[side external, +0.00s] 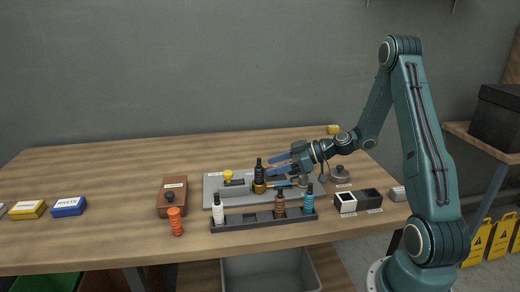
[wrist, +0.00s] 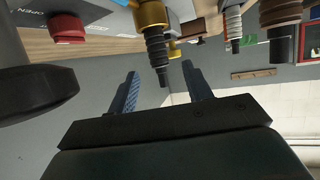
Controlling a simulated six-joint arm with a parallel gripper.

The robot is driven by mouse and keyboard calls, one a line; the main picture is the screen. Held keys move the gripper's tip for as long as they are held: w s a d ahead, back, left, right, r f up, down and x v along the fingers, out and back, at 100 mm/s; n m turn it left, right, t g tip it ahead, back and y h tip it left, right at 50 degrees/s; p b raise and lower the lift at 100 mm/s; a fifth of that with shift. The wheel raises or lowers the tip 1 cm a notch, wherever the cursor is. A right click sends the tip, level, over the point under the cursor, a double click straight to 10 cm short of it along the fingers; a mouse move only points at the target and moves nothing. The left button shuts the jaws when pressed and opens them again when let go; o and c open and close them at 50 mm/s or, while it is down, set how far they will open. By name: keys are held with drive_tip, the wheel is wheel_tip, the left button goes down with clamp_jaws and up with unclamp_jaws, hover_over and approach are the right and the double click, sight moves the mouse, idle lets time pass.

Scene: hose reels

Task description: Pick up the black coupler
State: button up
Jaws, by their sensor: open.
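The black coupler (side external: 259,171) stands upright on a gold-coloured base (side external: 259,187) on the grey board in the side external view. In the wrist view the black coupler (wrist: 156,50) hangs down from the top with its gold base (wrist: 152,13), as that picture is upside down. My gripper (side external: 270,166) is open, with blue fingers level and pointing at the coupler from the right. In the wrist view its fingers (wrist: 160,72) lie either side of the coupler's narrow end. Nothing is gripped; I cannot tell whether a finger touches it.
A yellow knob (side external: 228,175) stands left of the black coupler. A brown box (side external: 172,197) and orange stack (side external: 176,222) are further left. Small black-and-white bins (side external: 357,203) stand right.

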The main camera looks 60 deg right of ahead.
sight(254, 182)
drive_tip(key=shift+x, duration=1.25)
drive_tip(key=shift+x, duration=2.55)
drive_tip(key=shift+f, duration=0.1)
clamp_jaws()
